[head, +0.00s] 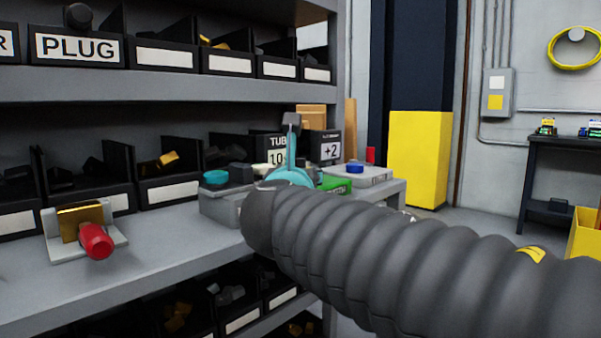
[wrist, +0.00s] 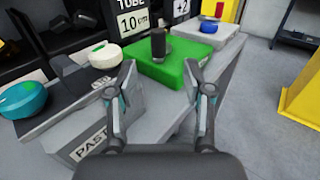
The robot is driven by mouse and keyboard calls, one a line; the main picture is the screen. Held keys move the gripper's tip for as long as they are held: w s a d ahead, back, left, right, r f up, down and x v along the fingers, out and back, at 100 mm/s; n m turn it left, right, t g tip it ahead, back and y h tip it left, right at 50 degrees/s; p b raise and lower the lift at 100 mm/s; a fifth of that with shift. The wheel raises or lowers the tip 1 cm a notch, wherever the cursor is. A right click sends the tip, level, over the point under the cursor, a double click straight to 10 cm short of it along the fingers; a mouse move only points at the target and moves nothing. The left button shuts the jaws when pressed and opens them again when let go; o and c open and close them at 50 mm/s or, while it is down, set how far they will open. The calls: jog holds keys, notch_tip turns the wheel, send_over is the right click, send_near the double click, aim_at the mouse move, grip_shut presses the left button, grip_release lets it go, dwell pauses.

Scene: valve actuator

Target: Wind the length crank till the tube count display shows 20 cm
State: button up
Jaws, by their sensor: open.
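The tube count display (head: 278,157) is a dark panel at the back of the bench, partly hidden in the head view. In the wrist view the display (wrist: 133,22) reads 10 cm. A green box (wrist: 172,72) stands in front of it, with a dark upright handle (wrist: 158,43) and a dark grey piece on top, seemingly the length crank. The green box (head: 338,185) is mostly hidden in the head view. My gripper (wrist: 159,66) is open and empty, its fingers spread either side of the box's near part in the picture. I cannot tell whether they touch it.
A teal round knob (wrist: 22,100) and a white round button (wrist: 105,57) are to the left. A blue button (wrist: 188,31) on a grey box and a +2 sign (head: 330,151) are behind. A red-ended part (head: 97,240) sits on the bench at left. Bins line the shelves.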

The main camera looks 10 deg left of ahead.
jog(key=w+d+f+m+h+b, duration=0.1)
jog(key=w+d+h, duration=0.1)
jog(key=w+d, duration=0.35)
jog(key=w+d+f+m+g+h+b, duration=0.1)
jog(key=w+d+f, duration=0.1)
jog(key=d, duration=0.7)
jog(key=w+d+f+m+h, duration=0.1)
jog(key=w+d+h, duration=0.1)
jog(key=w+d, duration=0.35)
jog(key=n+g+y+b, duration=0.2)
jog(key=n+g+y, duration=0.7)
jog(key=n+y, duration=0.85)
send_near(300, 162)
jog(key=w+a+y, duration=0.1)
jog(key=w+a, duration=0.1)
jog(key=w+a+f+m, duration=0.1)
jog(key=w+a, duration=0.1)
jog(key=a, duration=0.1)
jog(key=w+a+f+m+y+p, duration=0.1)
jog(key=w+a, duration=0.1)
jog(key=a, duration=0.1)
jog(key=shift+w+a+f+m+y, duration=0.2)
jog(key=shift+a+f+m+y, duration=0.05)
jog(key=shift+y, duration=0.1)
grip_shut()
